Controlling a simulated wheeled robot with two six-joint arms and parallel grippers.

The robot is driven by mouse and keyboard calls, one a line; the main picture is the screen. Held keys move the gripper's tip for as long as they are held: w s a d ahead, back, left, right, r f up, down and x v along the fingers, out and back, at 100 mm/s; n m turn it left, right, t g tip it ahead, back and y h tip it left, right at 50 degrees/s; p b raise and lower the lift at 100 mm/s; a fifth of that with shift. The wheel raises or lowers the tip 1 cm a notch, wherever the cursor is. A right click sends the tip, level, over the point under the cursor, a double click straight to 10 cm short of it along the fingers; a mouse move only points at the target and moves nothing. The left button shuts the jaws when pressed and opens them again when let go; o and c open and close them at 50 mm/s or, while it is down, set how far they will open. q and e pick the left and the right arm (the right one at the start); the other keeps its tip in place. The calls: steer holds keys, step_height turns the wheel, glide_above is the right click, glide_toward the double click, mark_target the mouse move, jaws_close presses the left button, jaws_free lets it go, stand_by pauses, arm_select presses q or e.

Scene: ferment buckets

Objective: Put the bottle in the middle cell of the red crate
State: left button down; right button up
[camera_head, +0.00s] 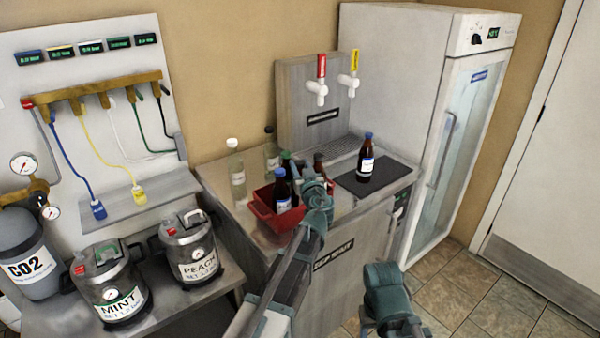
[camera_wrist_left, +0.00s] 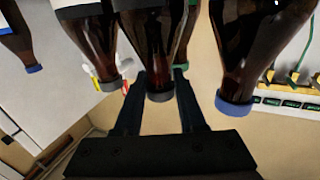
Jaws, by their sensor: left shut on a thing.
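The red crate (camera_head: 262,213) stands on the counter, with dark bottles in and around it. My left gripper (camera_head: 315,186) is at the crate's right side and hides part of it and its cells. In the left wrist view its fingers are on both sides of the neck of a dark brown bottle (camera_wrist_left: 155,40), and it is shut on it. Whether this bottle is inside a cell cannot be told. A blue-capped bottle (camera_head: 281,190) stands at the crate's front left. My right gripper (camera_head: 385,290) is low in front of the counter; its fingers cannot be made out.
Another blue-capped brown bottle (camera_head: 366,160) stands on a black mat (camera_head: 392,172) to the right. Two clear bottles, one pale-capped (camera_head: 237,172), stand behind the crate. A tap tower (camera_head: 310,110) rises at the back. A fridge (camera_head: 425,120) stands right, kegs (camera_head: 110,285) left.

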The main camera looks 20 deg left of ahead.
arm_select(q)
steer(key=shift+r, duration=0.1)
steer(key=shift+f, duration=0.25)
steer(key=shift+c, duration=2.4)
jaws_free()
steer(key=shift+r, duration=0.1)
steer(key=shift+r, duration=0.15)
steer(key=shift+s+d, duration=0.15)
steer(key=shift+s, duration=0.15)
steer(key=v, duration=1.1)
steer(key=shift+s, duration=0.2)
